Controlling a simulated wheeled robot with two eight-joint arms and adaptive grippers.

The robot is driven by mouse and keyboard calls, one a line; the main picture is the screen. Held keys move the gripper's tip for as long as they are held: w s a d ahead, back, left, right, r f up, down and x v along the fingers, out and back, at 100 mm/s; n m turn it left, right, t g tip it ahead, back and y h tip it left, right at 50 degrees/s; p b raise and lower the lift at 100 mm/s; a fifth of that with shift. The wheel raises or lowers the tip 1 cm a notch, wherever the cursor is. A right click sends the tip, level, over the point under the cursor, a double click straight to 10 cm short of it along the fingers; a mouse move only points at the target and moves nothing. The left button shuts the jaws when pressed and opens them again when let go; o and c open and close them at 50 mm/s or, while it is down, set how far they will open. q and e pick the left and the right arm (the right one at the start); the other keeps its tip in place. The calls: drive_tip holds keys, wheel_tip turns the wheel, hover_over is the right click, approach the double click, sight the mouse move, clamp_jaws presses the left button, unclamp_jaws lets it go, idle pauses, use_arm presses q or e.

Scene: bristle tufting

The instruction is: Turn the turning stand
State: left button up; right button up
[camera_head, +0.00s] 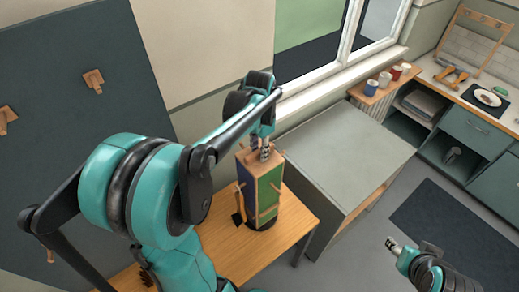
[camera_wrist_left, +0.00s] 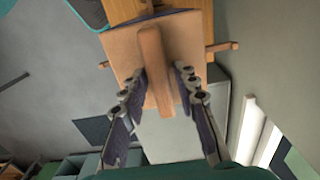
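The turning stand (camera_head: 263,190) is an upright wooden box on a dark round base, standing on the wooden table. Its visible sides are green and blue, and short wooden pegs stick out of them. In the left wrist view its top (camera_wrist_left: 120,50) carries a raised wooden bar (camera_wrist_left: 156,70). My left gripper (camera_head: 259,156) is just above the top, pointing down. In the left wrist view its fingers (camera_wrist_left: 161,74) are apart, one on each side of the bar. A small gap shows at the right finger; contact at the left is unclear. My right gripper (camera_head: 391,243) is away at the lower right, its opening too small to judge.
A brush-like tool (camera_head: 238,207) hangs on the stand's left side. A grey cabinet (camera_head: 345,150) stands close to the right of the table (camera_head: 298,215). Mugs (camera_head: 385,80) stand on a shelf by the window. Open floor lies at the lower right.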

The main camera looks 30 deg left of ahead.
use_arm(q)
drive_tip(key=shift+r, duration=0.1)
wheel_tip(320, 180, up, 12)
idle(0.6)
idle(0.4)
drive_tip(key=s+d+f+n+t, duration=0.4)
drive_tip(key=s+d+f+t, duration=0.3)
drive_tip(key=s+d+f, duration=0.35)
wheel_tip(320, 180, down, 25)
drive_tip(key=b, duration=2.5)
drive_tip(key=shift+s+d+n+b, duration=0.2)
drive_tip(key=shift+s+n+b, duration=0.1)
drive_tip(key=shift+s+b, duration=0.05)
drive_tip(key=shift+r, duration=0.1)
